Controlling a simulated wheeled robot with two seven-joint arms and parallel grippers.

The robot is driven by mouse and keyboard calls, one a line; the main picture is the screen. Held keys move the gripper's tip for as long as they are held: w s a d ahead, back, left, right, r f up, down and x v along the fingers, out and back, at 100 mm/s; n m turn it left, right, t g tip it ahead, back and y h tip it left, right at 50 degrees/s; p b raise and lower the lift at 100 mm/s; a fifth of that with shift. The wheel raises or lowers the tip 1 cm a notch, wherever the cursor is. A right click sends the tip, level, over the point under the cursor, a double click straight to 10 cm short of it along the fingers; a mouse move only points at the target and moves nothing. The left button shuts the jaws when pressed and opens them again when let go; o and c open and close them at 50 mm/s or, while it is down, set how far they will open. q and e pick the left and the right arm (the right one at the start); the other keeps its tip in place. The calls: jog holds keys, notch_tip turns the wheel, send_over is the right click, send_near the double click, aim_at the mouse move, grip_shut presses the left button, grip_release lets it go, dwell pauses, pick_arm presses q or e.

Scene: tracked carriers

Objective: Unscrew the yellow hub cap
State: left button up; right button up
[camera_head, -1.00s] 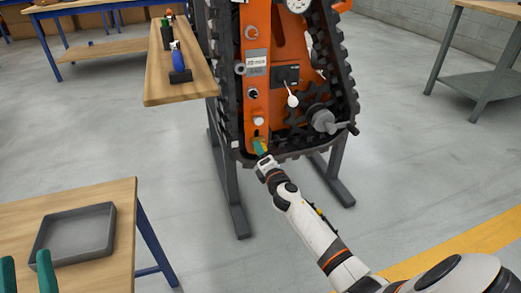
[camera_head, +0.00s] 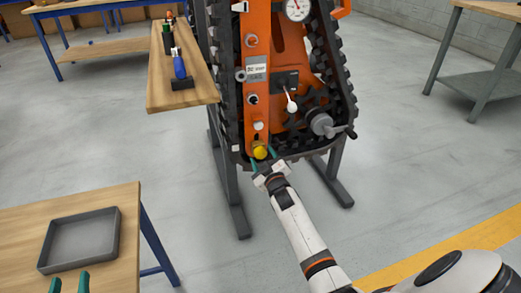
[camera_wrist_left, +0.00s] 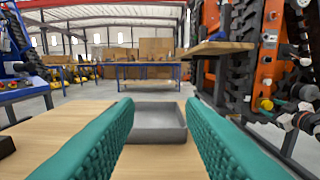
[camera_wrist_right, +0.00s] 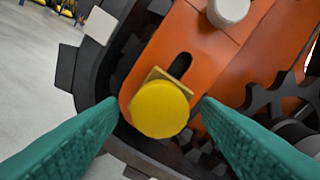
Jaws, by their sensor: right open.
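The yellow hub cap (camera_head: 260,152) is at the bottom of the orange carrier frame (camera_head: 257,98), and shows as a round disc in the right wrist view (camera_wrist_right: 160,109) against a squarish brass-coloured piece. My right gripper (camera_head: 264,158) is open in front of it, one teal finger on each side. In the right wrist view gaps show between both fingers and the cap. My left gripper (camera_wrist_left: 158,105) is open and empty above the left bench, its fingertips at the bottom left of the head view.
An empty grey tray (camera_head: 82,240) lies on the wooden bench (camera_head: 30,215). A wooden shelf (camera_head: 185,95) with a blue-handled tool (camera_head: 180,68) juts left of the carrier. A crank (camera_head: 322,124) and a white-knobbed lever (camera_head: 291,104) sit right of the cap.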

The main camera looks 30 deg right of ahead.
jog(key=m+p, duration=0.1)
jog(key=m, duration=0.2)
jog(key=m+p, duration=0.2)
jog(key=m, duration=0.6)
jog(key=shift+r, duration=0.1)
jog(key=shift+m, duration=1)
pick_arm(q)
jog(key=s+a+f+g+y, duration=0.2)
jog(key=s+a+f+g, duration=0.1)
jog(key=s+f+g, duration=0.4)
notch_tip(320, 180, down, 4)
jog(key=g, duration=0.2)
jog(key=shift+s+a+f+n+g+y, duration=0.15)
jog(key=shift+a+n+g+y, duration=0.15)
jog(key=shift+a, duration=0.1)
jog(key=shift+s, duration=0.1)
jog(key=shift+s+a+f+g, duration=0.2)
jog(key=shift+s+f+g, duration=0.1)
jog(key=shift+s, duration=0.15)
pick_arm(e)
jog(key=c, duration=0.9)
